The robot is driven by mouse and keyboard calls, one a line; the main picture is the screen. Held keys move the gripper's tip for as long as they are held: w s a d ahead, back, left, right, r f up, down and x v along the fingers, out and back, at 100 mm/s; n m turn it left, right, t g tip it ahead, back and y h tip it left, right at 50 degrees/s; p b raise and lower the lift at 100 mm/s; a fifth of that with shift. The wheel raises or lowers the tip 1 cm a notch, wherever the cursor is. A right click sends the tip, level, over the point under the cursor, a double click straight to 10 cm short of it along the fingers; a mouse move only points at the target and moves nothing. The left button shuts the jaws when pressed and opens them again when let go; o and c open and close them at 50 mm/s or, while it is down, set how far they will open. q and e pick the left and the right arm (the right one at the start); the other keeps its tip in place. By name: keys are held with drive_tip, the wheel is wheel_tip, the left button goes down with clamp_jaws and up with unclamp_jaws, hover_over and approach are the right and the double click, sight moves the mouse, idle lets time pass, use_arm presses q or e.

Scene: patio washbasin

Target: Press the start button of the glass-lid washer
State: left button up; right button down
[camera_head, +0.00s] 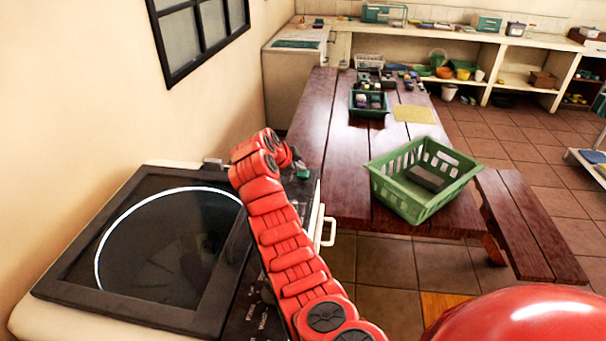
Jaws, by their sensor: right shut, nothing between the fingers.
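The washer (170,172) stands against the left wall, with a dark-framed glass lid (165,240) that is closed and shows a pale ring. Its black control panel (240,318) runs along the lid's right side, with knobs and small white labels at the near end. My red right arm reaches over the panel and hides much of it. My right gripper (299,168) is shut and empty over the panel's far end. A small green patch shows at its tip; I cannot tell whether it is the start button, or whether they touch. My left gripper is out of view.
A wooden table (325,120) with a green basket (420,205) stands right of the washer, a bench (530,230) beside it. A white handle (327,228) sticks out from the washer's right side. Shelves line the back wall. Tiled floor is open at right.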

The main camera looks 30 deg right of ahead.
sight(300, 174)
drive_tip(key=shift+f+b, duration=0.3)
drive_tip(key=shift+b, duration=0.15)
idle(0.3)
drive_tip(key=shift+r, duration=0.15)
idle(0.7)
drive_tip(key=shift+r+b, duration=0.45)
drive_tip(key=shift+r, duration=0.35)
drive_tip(key=shift+r, duration=0.1)
drive_tip(key=shift+r+b, duration=0.3)
drive_tip(key=shift+r, duration=2.1)
